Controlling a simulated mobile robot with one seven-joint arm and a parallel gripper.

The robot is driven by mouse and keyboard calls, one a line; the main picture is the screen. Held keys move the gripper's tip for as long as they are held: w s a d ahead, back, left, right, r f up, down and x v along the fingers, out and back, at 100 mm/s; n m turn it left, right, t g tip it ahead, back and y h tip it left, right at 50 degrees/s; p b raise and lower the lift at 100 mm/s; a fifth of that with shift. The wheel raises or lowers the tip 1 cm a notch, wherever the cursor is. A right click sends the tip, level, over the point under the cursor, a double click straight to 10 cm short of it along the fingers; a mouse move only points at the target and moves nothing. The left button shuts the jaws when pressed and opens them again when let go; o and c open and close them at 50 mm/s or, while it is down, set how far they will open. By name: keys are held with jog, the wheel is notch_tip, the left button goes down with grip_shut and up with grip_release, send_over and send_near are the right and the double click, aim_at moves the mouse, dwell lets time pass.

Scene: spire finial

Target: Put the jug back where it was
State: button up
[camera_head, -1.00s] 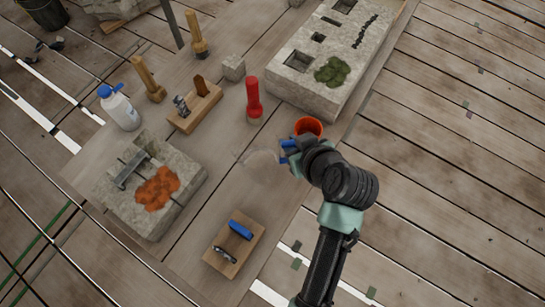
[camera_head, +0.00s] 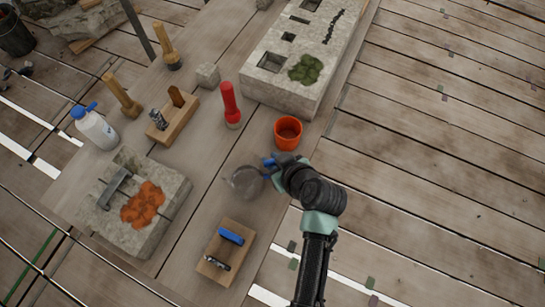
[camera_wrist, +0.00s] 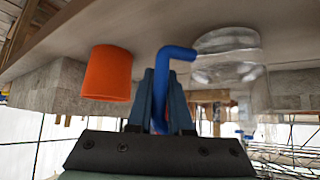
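A clear, see-through jug (camera_head: 245,182) with a blue bent handle is over the plank tabletop, between the orange cup and the small wooden block. In the wrist view, the jug (camera_wrist: 228,62) is at upper right and its blue handle (camera_wrist: 160,95) runs down between my fingers. My gripper (camera_head: 275,165) is shut on this handle, at the jug's right side; it also shows in the wrist view (camera_wrist: 165,100). The jug looks roughly upright. I cannot tell whether its base touches the tabletop.
An orange cup (camera_head: 288,133) stands behind my gripper. A red torch-like object (camera_head: 231,105), a stone slab with moss (camera_head: 290,75), a stone block with orange stain (camera_head: 140,205), a wooden block with tools (camera_head: 225,252) and a white bottle (camera_head: 95,127) surround the jug.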

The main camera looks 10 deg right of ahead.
jog(key=o, duration=0.4)
jog(key=shift+r, duration=0.25)
jog(key=v, duration=1.2)
jog(key=w+r+t+h, duration=0.1)
jog(key=w+r+t, duration=0.3)
jog(key=r, duration=0.5)
jog(key=w+r+m+t+h, duration=0.1)
jog(key=w+r, duration=0.4)
jog(key=r, duration=0.4)
jog(key=w+r+t+h, duration=0.1)
jog(key=w+r+t, duration=0.3)
jog(key=r, duration=0.5)
jog(key=s+a+r+m+t, duration=0.1)
jog(key=s+a+r+t, duration=0.2)
jog(key=r, duration=0.7)
jog(key=s+a+r+m+t, duration=0.1)
jog(key=s+a+r+t, duration=0.2)
jog(key=r, duration=0.8)
jog(key=s+a+r+m+t, duration=0.1)
jog(key=s+a+r+t, duration=0.2)
jog(key=r, duration=0.8)
jog(key=shift+s+t, duration=0.4)
jog(key=shift+t, duration=0.1)
jog(key=shift+f, duration=0.1)
